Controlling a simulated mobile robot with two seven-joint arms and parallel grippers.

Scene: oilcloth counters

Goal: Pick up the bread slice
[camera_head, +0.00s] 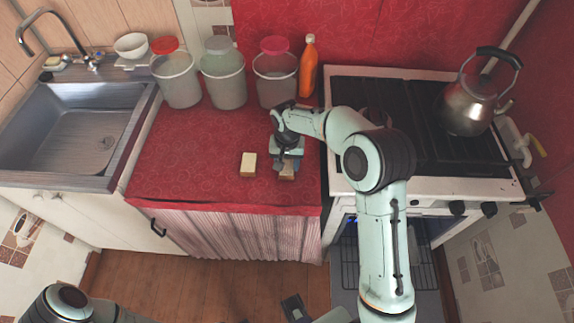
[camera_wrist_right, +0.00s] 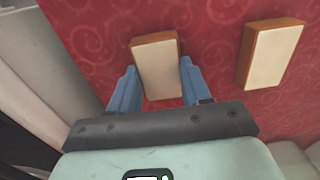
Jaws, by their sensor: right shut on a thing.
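A bread slice (camera_head: 287,174) with a pale face and brown crust is at the front right of the red counter, partly hidden by my right gripper (camera_head: 287,164). In the right wrist view the same slice (camera_wrist_right: 158,70) sits between the two blue fingers of my right gripper (camera_wrist_right: 155,85), which is shut on it. I cannot tell whether it touches the counter. A second, similar slice (camera_head: 248,164) lies just to the left on the counter; it shows at the right in the wrist view (camera_wrist_right: 270,55).
Three lidded containers (camera_head: 223,80) and an orange bottle (camera_head: 308,68) stand along the counter's back. A stove (camera_head: 420,184) with a metal kettle (camera_head: 466,105) is at right, a sink (camera_head: 75,125) at left. The counter's left middle (camera_head: 180,150) is clear.

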